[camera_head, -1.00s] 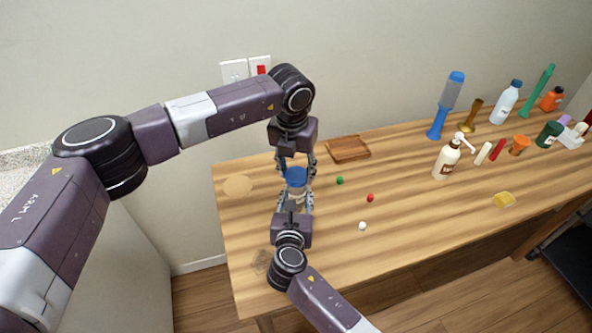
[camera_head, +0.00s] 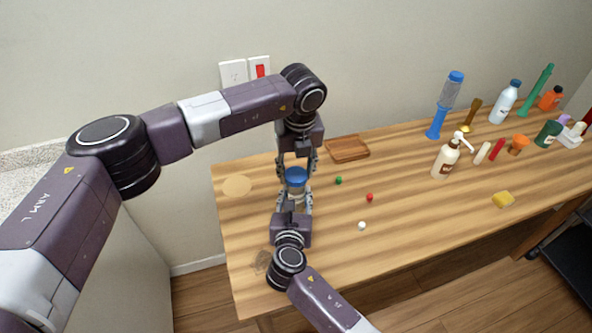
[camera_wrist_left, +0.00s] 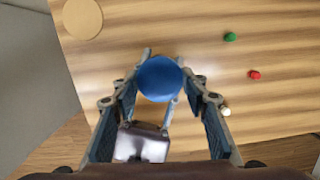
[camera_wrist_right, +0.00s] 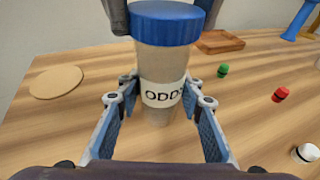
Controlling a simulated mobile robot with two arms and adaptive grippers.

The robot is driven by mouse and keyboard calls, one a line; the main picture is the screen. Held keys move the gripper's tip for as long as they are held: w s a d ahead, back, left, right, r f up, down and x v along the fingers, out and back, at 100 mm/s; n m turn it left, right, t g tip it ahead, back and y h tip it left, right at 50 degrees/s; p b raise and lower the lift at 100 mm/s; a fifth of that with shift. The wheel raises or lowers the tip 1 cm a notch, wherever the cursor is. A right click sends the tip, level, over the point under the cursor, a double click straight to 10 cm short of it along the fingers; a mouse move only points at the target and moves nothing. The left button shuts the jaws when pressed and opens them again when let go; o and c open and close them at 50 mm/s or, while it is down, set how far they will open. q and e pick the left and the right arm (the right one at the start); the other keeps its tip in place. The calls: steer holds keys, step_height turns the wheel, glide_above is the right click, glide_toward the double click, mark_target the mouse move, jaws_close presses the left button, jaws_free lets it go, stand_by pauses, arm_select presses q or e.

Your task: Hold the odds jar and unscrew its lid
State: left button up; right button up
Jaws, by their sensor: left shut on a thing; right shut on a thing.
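The odds jar stands upright on the wooden table, with a pale body and a label reading "ODDS" in the right wrist view (camera_wrist_right: 160,94). Its blue lid (camera_head: 296,179) sits on top and also shows in the left wrist view (camera_wrist_left: 159,79). My left gripper (camera_head: 297,172) comes from above and behind and is shut on the lid, one finger on each side. My right gripper (camera_head: 294,202) comes from the front and is shut on the jar's body below the lid. The lid's lower rim looks level on the jar; any gap is too small to tell.
A green piece (camera_head: 338,181), a red piece (camera_head: 369,197) and a white piece (camera_head: 361,226) lie right of the jar. A wooden tray (camera_head: 348,149) is behind, a round tan mat (camera_head: 237,187) left. A pump bottle (camera_head: 445,160) and several bottles stand farther right.

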arm_select(q)
steer(key=shift+a, duration=0.1)
steer(key=o, duration=1.5)
steer(key=m, duration=0.4)
steer(key=shift+m+h, duration=0.4)
steer(key=shift+m, duration=0.7)
steer(key=m, duration=0.3)
steer(key=shift+h, duration=0.3)
steer(key=m, duration=0.2)
steer(key=shift+m+g, duration=0.3)
steer(key=shift+m, duration=0.1)
